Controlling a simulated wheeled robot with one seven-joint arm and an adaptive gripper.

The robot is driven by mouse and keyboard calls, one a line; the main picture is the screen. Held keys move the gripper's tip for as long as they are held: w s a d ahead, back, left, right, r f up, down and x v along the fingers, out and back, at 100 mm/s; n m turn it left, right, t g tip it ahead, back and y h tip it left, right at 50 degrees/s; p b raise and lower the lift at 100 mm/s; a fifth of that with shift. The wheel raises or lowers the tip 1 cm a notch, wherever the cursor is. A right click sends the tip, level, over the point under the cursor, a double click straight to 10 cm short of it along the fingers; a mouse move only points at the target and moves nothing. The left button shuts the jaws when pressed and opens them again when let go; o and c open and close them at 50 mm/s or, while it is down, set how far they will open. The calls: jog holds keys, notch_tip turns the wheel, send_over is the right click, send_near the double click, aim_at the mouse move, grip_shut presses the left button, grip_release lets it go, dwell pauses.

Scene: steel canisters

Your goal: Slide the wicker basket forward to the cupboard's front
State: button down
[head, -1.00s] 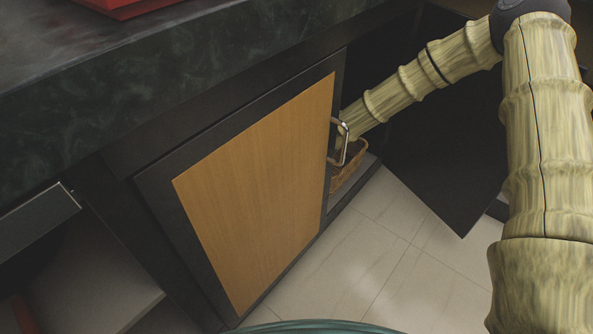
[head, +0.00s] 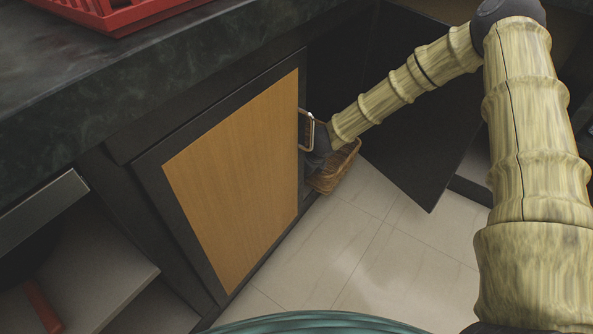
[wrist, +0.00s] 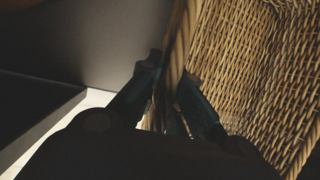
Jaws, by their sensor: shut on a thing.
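The wicker basket (head: 335,172) shows at the open cupboard, just right of the wood-panelled door (head: 236,180) in the head view. Its visible end sticks out past the cupboard's front edge, over the tiled floor. The rest of it is hidden by the door and my arm. In the wrist view the basket (wrist: 235,60) fills the right side, and its rim runs between my fingers. My gripper (wrist: 170,82) is shut on that rim, one finger on each side. In the head view the door and its handle partly hide my gripper.
The metal door handle (head: 308,130) is close beside my wrist. A second dark door panel (head: 420,120) stands open on the right. Dark countertop with a red rack (head: 125,12) lies above. Open shelves (head: 90,260) are at lower left. The tiled floor (head: 340,250) in front is clear.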

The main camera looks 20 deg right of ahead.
jog(key=shift+s+d, duration=0.3)
jog(key=shift+d, duration=0.05)
jog(key=shift+a, duration=0.1)
jog(key=shift+a, duration=0.1)
jog(key=c, duration=1.5)
grip_release()
jog(key=shift+w+a, duration=0.1)
jog(key=shift+v, duration=6)
